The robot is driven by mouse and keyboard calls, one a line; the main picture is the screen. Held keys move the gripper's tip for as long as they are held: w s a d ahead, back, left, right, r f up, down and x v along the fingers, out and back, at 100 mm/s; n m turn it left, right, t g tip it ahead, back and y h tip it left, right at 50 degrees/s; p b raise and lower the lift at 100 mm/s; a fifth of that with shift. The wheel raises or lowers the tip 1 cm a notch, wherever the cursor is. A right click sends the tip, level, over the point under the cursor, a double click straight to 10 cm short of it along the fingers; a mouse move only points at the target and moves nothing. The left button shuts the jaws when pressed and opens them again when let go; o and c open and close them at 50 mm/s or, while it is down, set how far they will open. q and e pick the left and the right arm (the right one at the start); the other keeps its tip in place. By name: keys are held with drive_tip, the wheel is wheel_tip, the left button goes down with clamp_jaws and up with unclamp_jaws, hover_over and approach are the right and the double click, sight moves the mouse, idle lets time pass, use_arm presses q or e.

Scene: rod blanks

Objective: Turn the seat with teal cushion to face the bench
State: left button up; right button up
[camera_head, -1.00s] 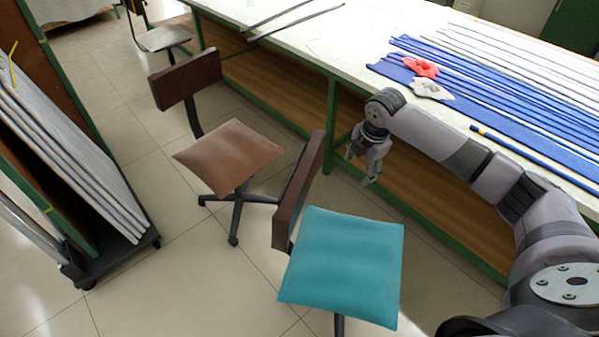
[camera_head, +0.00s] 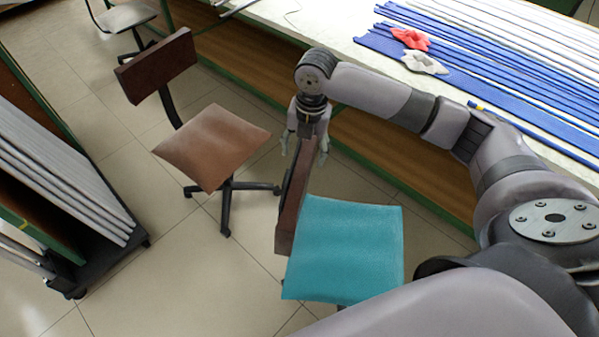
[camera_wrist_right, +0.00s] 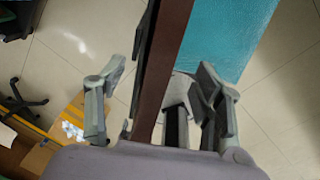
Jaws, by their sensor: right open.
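The seat with teal cushion (camera_head: 347,248) stands in the lower middle of the head view. Its brown backrest (camera_head: 293,205) is on the cushion's left side, so the open side points right in the picture. The bench (camera_head: 310,30), with a white top and green frame, runs behind it. My right gripper (camera_head: 305,152) is open at the far end of the backrest. In the right wrist view the backrest (camera_wrist_right: 167,65) passes between the open fingers (camera_wrist_right: 158,92), with gaps visible. The chair's base is mostly hidden. My left gripper is not in view.
A chair with a brown cushion (camera_head: 212,146) stands close on the left. A rack with white boards (camera_head: 70,165) is at the far left. Blue strips (camera_head: 480,85), a red cloth (camera_head: 411,39) and a white cloth (camera_head: 424,63) lie on the bench. Floor is clear between rack and chairs.

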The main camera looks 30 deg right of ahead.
sight(300, 173)
drive_tip(key=f, duration=0.6)
drive_tip(key=f+p, duration=0.1)
drive_tip(key=f, duration=0.2)
drive_tip(key=shift+w+a+f, duration=0.3)
drive_tip(key=shift+w+f, duration=0.05)
drive_tip(key=shift+w, duration=0.05)
drive_tip(key=shift+f, duration=0.45)
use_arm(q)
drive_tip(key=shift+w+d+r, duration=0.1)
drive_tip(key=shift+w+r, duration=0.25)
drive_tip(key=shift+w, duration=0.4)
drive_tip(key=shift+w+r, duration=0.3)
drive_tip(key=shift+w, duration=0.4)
use_arm(e)
clamp_jaws()
